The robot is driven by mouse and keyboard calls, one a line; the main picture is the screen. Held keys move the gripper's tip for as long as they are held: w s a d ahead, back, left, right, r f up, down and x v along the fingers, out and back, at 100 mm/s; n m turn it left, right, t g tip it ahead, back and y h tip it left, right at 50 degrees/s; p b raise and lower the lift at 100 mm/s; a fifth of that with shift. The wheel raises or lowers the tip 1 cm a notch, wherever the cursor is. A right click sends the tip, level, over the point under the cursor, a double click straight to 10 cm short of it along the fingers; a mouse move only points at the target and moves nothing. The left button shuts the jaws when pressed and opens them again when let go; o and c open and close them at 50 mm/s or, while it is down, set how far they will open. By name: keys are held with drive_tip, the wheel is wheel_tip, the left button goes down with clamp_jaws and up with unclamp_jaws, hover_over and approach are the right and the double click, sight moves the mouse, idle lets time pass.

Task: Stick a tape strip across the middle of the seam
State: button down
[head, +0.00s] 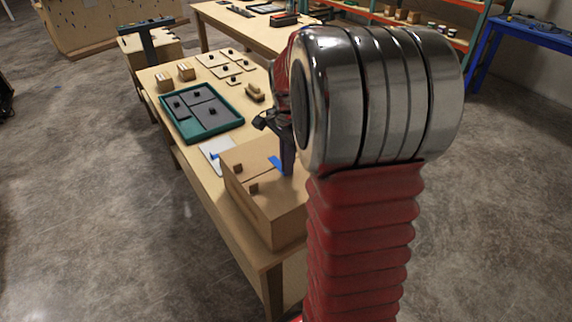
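A brown cardboard box (276,219) stands on the near end of the workbench. A thin dark seam line runs along its top. A blue tape strip (276,162) shows at the far part of the box top, right beside my gripper (288,168). My gripper is dark and points down at the box; its fingers look like one narrow shape, so I cannot tell whether it is open, shut or holding the strip. Whether the strip touches the box is also unclear. A white sheet (208,147) with a blue piece (215,156) lies just behind the box.
Two small brown blocks (238,168) sit on the box top. A teal tray (166,128) with grey panels lies farther back on the workbench (228,215). Small wooden pieces and pale plates (221,59) are behind it. My arm covers the bench's right side.

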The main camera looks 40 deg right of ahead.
drive_tip(key=c, duration=1.9)
unclamp_jaws()
drive_tip(key=shift+r, duration=0.1)
wheel_tip(320, 180, up, 13)
drive_tip(key=shift+r, duration=0.2)
